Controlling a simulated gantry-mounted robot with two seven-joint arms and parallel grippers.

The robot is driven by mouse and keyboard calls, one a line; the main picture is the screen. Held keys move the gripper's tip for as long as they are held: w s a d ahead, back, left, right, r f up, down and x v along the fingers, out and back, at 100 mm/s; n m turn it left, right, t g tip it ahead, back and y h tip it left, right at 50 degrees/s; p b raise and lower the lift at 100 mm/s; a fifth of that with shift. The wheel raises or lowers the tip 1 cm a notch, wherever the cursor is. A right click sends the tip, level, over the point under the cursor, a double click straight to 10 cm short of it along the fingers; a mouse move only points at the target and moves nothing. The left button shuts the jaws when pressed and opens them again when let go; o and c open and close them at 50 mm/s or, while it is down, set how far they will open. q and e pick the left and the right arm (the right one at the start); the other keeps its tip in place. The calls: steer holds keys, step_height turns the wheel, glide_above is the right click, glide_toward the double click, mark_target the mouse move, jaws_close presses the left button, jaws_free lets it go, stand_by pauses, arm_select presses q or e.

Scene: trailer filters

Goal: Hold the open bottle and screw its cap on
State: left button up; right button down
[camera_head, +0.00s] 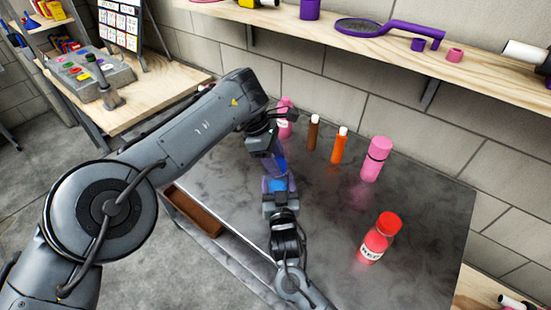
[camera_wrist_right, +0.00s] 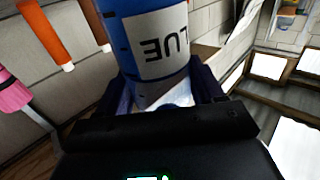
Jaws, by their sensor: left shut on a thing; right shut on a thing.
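A blue bottle (camera_head: 278,184) stands between my two grippers over the left part of the dark table. In the right wrist view the bottle (camera_wrist_right: 150,92) fills the upper middle, and its white label (camera_wrist_right: 158,50) shows the upside-down letters "LUE". My right gripper (camera_head: 279,186) is shut around the bottle, with one finger on each side; its fingers also show in the right wrist view (camera_wrist_right: 163,90). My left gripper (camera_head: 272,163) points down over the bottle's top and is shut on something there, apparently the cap. The cap and the bottle's mouth are hidden by the left gripper.
A red bottle (camera_head: 378,238) stands at the table's right. Pink (camera_head: 375,160), orange (camera_head: 339,147) and brown (camera_head: 312,133) containers stand along the back, with another pink one (camera_head: 284,124) behind my left gripper. A wooden shelf (camera_head: 370,45) hangs above. The table's middle is clear.

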arm_select(q)
steer(key=shift+s, duration=0.1)
steer(key=o, duration=1)
steer(key=shift+r, duration=2.3)
steer(key=shift+c, duration=0.4)
